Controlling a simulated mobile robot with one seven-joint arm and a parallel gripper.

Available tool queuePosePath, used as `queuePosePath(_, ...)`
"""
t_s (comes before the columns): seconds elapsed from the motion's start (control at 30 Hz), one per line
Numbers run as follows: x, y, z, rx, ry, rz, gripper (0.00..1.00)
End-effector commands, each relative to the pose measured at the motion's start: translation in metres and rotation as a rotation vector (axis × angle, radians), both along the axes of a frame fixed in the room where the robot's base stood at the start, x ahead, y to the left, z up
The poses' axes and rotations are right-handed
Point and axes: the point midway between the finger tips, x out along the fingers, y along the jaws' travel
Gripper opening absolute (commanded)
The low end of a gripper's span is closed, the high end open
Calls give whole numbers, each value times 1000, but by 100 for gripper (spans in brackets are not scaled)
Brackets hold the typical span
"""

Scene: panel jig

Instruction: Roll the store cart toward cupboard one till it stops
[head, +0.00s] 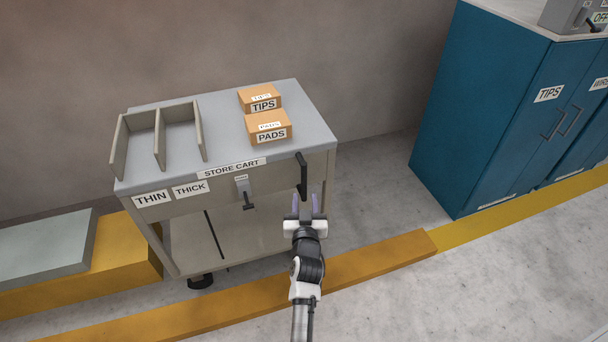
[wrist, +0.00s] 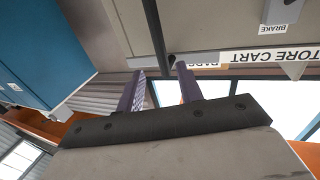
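The store cart (head: 232,168) stands against the wall, a grey-topped trolley labelled STORE CART. Its black upright handle (head: 302,175) is at the right end of its front; the handle also shows in the wrist view (wrist: 153,28). A brake lever (head: 248,200) hangs mid-front, pointing down. My gripper (head: 305,202) is open just below and in front of the handle. In the wrist view its purple fingers (wrist: 160,72) are apart, with the handle's end near the gap between the tips; I cannot tell contact. A blue cupboard (head: 490,110) labelled TIPS stands to the right; no cupboard number is readable.
A TIPS box (head: 262,106), a PADS box (head: 271,137) and a divided rack (head: 160,140) sit on the cart. An orange floor rail (head: 370,262) runs in front. A grey-topped yellow block (head: 130,255) is left. Floor between cart and cupboard (head: 375,170) is clear.

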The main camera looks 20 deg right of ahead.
Motion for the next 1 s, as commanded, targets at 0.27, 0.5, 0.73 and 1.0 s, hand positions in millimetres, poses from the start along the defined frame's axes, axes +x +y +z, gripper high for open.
queuePosePath(0.27,53,-17,3,0,-2,1,36)
queuePosePath(0.5,86,-27,2,0,-2,2,36)
queuePosePath(0.73,97,-31,1,0,-1,1,36)
queuePosePath(1.0,97,-31,1,0,-1,1,34)
